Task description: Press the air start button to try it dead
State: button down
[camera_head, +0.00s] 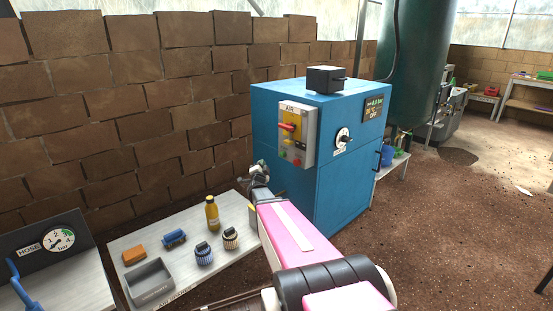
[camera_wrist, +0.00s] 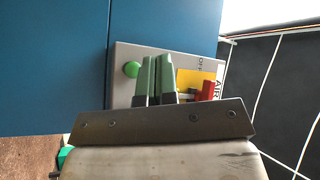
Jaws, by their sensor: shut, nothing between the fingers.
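The grey AIR control box (camera_head: 312,133) is on the left face of the blue cabinet (camera_head: 340,190). It carries a yellow plate with a red lever (camera_head: 287,127), and a green button (camera_head: 284,155) and a red button (camera_head: 297,162) low down. My gripper (camera_head: 259,170) is left of and below the box in the head view. In the wrist view my gripper (camera_wrist: 157,60) is shut and empty, its fingers in front of the box. The green button (camera_wrist: 131,69) shows just left of the fingers. The red lever (camera_wrist: 208,90) is to their right. Contact cannot be told.
A dial knob (camera_head: 342,138) and a small display (camera_head: 373,108) reading OFF are on the cabinet's right face. A low bench (camera_head: 135,241) with a yellow bottle (camera_head: 212,213), connectors and a grey tray (camera_head: 150,287) stands left below my arm. A brick wall is behind.

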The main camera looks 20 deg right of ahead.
dwell(0.3)
jog(key=w+d, duration=0.3)
jog(key=d, duration=0.5)
jog(key=shift+d, duration=0.2)
dwell(2.1)
jog(key=shift+w+d, duration=0.15)
jog(key=shift+d, duration=0.25)
jog(key=shift+w+d, duration=0.15)
jog(key=shift+d, duration=0.3)
dwell(1.0)
jog(key=shift+a, duration=0.1)
jog(key=shift+s+a, duration=0.3)
jog(key=shift+a, duration=0.45)
jog(key=shift+a, duration=0.1)
jog(key=shift+s+a, duration=0.3)
jog(key=shift+a, duration=0.45)
jog(key=shift+s+a, duration=0.25)
jog(key=shift+a, duration=0.5)
jog(key=shift+s+a, duration=0.3)
jog(key=shift+a, duration=0.45)
